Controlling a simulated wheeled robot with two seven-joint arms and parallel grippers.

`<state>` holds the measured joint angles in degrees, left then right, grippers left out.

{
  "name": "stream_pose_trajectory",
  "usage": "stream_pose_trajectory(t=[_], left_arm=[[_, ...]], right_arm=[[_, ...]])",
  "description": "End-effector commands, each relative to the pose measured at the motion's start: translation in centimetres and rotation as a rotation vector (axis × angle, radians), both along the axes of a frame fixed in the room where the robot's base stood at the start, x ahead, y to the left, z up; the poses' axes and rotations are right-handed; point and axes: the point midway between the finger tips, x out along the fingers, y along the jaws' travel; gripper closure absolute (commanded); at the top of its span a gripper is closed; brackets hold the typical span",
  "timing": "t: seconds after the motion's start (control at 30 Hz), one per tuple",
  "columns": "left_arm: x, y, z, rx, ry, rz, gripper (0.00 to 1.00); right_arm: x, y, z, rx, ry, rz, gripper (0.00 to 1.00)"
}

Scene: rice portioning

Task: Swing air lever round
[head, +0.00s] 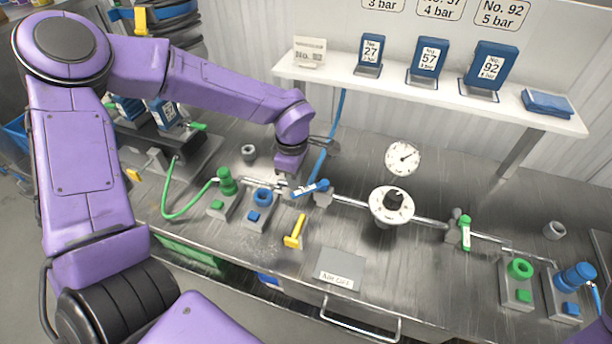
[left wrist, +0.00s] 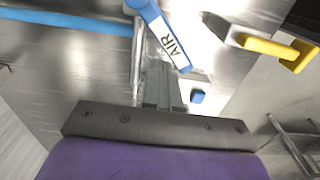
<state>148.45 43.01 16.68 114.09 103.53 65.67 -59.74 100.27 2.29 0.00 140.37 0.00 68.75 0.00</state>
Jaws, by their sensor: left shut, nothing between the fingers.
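The air lever (head: 311,188) is blue with a white label reading AIR. It sits on a valve block (head: 322,200) in the pipe line, left of the round dial, and its handle points left toward my left gripper. In the left wrist view the lever (left wrist: 167,38) lies just beyond the fingertips, a little to the right of them. My left gripper (head: 287,186) is low over the bench beside the handle's free end. Its fingers (left wrist: 163,92) are shut with nothing between them. Whether they touch the lever I cannot tell. My right gripper is out of view.
A yellow lever (head: 295,231) stands in front of the air lever. A blue hose (head: 330,140) rises behind it. Green (head: 226,184) and blue (head: 262,197) fittings stand to the left.

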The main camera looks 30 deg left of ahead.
Motion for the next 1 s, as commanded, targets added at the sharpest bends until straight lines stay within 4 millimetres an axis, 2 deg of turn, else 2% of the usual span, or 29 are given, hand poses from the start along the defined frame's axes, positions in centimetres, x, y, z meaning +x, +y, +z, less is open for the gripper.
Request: stream_pose_trajectory(t=[0.27, 0.6, 1.0], left_arm=[[-1.4, -1.5, 0.0, -0.002, 0.001, -0.002, 1.0], [-1.5, -1.7, 0.0, -0.001, 0.0, -0.001, 1.0], [-2.5, -3.6, 0.0, -0.001, 0.0, -0.001, 1.0]], right_arm=[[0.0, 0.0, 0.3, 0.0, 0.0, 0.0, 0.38], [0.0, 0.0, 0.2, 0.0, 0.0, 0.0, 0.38], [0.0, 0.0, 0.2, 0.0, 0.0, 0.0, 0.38]])
